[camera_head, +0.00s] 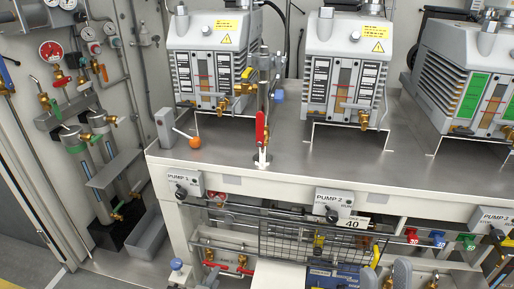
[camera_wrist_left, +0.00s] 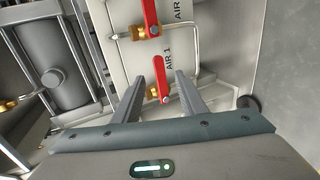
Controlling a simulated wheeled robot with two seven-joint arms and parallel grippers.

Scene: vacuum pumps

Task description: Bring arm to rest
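In the left wrist view my left gripper (camera_wrist_left: 160,76) is open, its two dark fingers spread apart. A red valve lever (camera_wrist_left: 160,74) labelled AIR 1 shows between the fingertips, with no finger visibly shut on it. A second red lever (camera_wrist_left: 151,14) on a brass valve is above it on the same pale panel (camera_wrist_left: 118,66). I cannot make out either gripper in the head view, and the right gripper shows in neither view.
In the head view, pumps (camera_head: 215,48) stand on a grey bench (camera_head: 250,172), with an upright red-handled valve (camera_head: 262,128) at its front. A wire basket (camera_head: 290,247) hangs below. Wall pipes and gauges (camera_head: 51,50) are left. A grey cylinder (camera_wrist_left: 53,70) flanks the wrist.

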